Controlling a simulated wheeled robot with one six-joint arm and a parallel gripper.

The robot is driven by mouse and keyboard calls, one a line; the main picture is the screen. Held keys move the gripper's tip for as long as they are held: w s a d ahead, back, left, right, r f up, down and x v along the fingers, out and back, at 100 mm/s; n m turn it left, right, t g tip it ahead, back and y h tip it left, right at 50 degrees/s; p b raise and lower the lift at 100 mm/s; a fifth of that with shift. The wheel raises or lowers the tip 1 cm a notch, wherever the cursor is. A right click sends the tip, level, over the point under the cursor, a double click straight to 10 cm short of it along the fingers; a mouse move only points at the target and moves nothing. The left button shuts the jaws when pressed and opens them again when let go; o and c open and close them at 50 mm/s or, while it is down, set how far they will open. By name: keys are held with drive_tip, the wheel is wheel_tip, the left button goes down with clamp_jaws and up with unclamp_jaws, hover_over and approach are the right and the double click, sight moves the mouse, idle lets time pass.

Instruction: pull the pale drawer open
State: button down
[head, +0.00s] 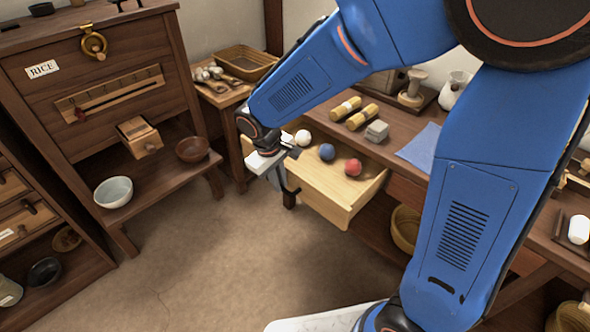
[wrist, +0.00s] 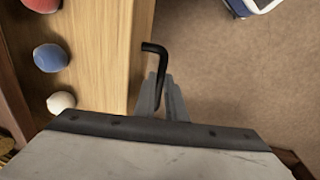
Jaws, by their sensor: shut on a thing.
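The pale drawer (head: 335,187) stands pulled out from under the bench top. A white ball (head: 302,137), a blue ball (head: 327,152) and a red ball (head: 353,167) lie in it. In the wrist view the drawer's pale wood (wrist: 97,60) fills the left, with the three balls along it. A dark bent handle (wrist: 162,62) shows at its front, between my grey fingers. My gripper (head: 284,182) is at the drawer's front and shut on this handle; it also shows in the wrist view (wrist: 163,98). In the head view the gripper hides most of the handle.
The bench top (head: 408,128) holds yellow rolls, a grey block and a blue cloth (head: 420,146). At left stands a dark wooden cabinet (head: 110,85) with a RICE label, and a shelf with a white bowl (head: 113,191) and brown bowl (head: 192,149). The floor (head: 225,250) before the drawer is clear.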

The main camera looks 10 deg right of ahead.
drive_tip(key=shift+s+a, duration=0.7)
drive_tip(key=shift+a, duration=0.25)
drive_tip(key=shift+s+a, duration=0.65)
drive_tip(key=shift+a, duration=0.3)
drive_tip(key=c, duration=1.8)
unclamp_jaws()
drive_tip(key=shift+r, duration=0.1)
drive_tip(key=r, duration=0.5)
drive_tip(key=s+a+r, duration=0.1)
drive_tip(key=r, duration=0.5)
drive_tip(key=s+a+r, duration=0.1)
drive_tip(key=r, duration=0.5)
drive_tip(key=shift+a, duration=0.25)
drive_tip(key=s+d+r+m+t+y, duration=0.1)
drive_tip(key=s+d+m, duration=0.25)
drive_tip(key=d, duration=0.85)
drive_tip(key=s+d+m+t+y, duration=0.15)
drive_tip(key=s+d, duration=0.35)
drive_tip(key=d, duration=0.6)
drive_tip(key=s+d+f, duration=0.1)
drive_tip(key=s+d, duration=0.1)
drive_tip(key=s+d+f+m, duration=0.1)
drive_tip(key=s+d, duration=0.1)
drive_tip(key=s+d+f+m+t, duration=0.1)
drive_tip(key=s+d, duration=0.1)
drive_tip(key=s, duration=0.1)
drive_tip(key=shift+d+h, duration=0.2)
drive_tip(key=shift+h, duration=0.15)
